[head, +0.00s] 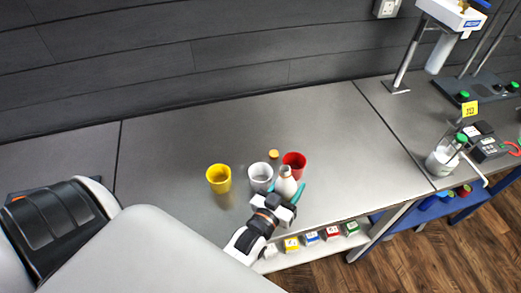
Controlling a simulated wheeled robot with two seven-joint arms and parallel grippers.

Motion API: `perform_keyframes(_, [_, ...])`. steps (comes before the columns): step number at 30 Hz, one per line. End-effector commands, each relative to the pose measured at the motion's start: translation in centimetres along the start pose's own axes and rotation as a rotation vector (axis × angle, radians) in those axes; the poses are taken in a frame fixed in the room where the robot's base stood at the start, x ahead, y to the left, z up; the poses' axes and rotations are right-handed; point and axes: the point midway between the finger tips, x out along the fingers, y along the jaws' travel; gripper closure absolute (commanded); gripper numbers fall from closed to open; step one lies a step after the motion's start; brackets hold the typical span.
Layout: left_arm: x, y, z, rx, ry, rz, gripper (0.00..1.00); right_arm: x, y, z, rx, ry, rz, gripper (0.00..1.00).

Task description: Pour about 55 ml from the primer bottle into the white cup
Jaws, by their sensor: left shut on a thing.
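The primer bottle (286,184), white with a narrow neck, appears roughly upright at the middle of the grey bench. My left gripper (288,192) is shut on it, with teal fingers around its body. The white cup (260,177) stands upright just left of the bottle. From this angle I cannot tell whether the bottle's base touches the bench, and I cannot see the level inside the cup. My right gripper is not in view.
A yellow cup (219,179) stands left of the white cup, and a red cup (295,162) stands behind the bottle. A small yellow cap (273,154) lies behind. A glass jar (440,160) and devices occupy the right bench. The bench's back (210,130) is clear.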

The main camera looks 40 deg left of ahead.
Motion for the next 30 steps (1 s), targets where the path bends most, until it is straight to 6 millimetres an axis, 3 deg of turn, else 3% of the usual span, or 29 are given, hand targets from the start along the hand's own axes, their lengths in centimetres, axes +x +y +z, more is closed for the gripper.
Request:
perform_keyframes(10, [0.1, 0.3, 0.2, -0.214, 0.057, 0.000, 0.78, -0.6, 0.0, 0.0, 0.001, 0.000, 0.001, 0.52])
perform_keyframes(30, [0.2, 0.6, -0.7, -0.635, 0.169, -0.001, 0.78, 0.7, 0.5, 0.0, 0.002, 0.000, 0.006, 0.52])
